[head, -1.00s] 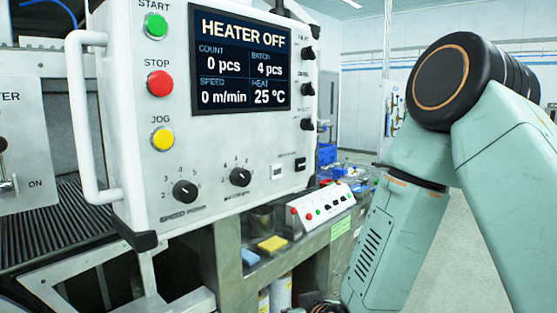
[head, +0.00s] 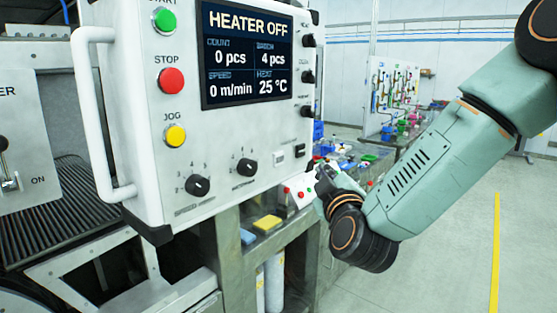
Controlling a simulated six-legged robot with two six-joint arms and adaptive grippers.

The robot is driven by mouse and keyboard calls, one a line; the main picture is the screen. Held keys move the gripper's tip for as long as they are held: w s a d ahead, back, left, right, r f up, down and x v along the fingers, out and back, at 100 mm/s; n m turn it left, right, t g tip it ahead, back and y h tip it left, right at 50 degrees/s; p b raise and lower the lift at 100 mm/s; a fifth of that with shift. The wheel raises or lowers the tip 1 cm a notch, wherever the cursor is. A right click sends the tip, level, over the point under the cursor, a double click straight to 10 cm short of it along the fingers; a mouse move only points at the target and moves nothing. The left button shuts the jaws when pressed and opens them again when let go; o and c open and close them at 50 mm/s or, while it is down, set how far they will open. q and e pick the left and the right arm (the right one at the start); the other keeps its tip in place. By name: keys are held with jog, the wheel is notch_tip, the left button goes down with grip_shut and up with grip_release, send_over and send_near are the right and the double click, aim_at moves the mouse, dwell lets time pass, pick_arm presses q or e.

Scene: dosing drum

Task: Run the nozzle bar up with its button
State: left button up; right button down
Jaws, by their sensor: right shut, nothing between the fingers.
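My right arm comes in from the right, and its gripper (head: 318,176) is shut and empty. It is small in the picture, in front of a white sloped button box (head: 288,199) on the bench. The gripper and wrist hide the right part of that box; a few small red and green buttons show on its left part. I cannot tell from labels which button belongs to the nozzle bar, and I cannot make out the bar itself. I cannot tell whether the gripper touches the box. My left gripper is not in view.
A large control panel (head: 225,150) with a white handle (head: 92,120) stands at left, its screen (head: 248,55) reading HEATER OFF. A yellow sponge (head: 267,223) lies on the bench below. A tool board (head: 393,92) stands behind. The floor at right is clear.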

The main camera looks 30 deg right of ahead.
aim_at(279, 159)
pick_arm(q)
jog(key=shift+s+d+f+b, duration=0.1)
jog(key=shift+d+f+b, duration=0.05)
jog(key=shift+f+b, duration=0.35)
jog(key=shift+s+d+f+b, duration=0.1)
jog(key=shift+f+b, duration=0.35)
pick_arm(e)
jog(key=w+a, duration=0.3)
jog(key=w, duration=0.4)
jog(key=shift+w, duration=0.35)
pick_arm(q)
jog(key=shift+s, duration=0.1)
pick_arm(e)
jog(key=shift+s+a+r, duration=0.1)
jog(key=shift+a, duration=0.05)
jog(key=shift+w, duration=0.2)
jog(key=shift+s, duration=0.2)
jog(key=shift+w, duration=0.15)
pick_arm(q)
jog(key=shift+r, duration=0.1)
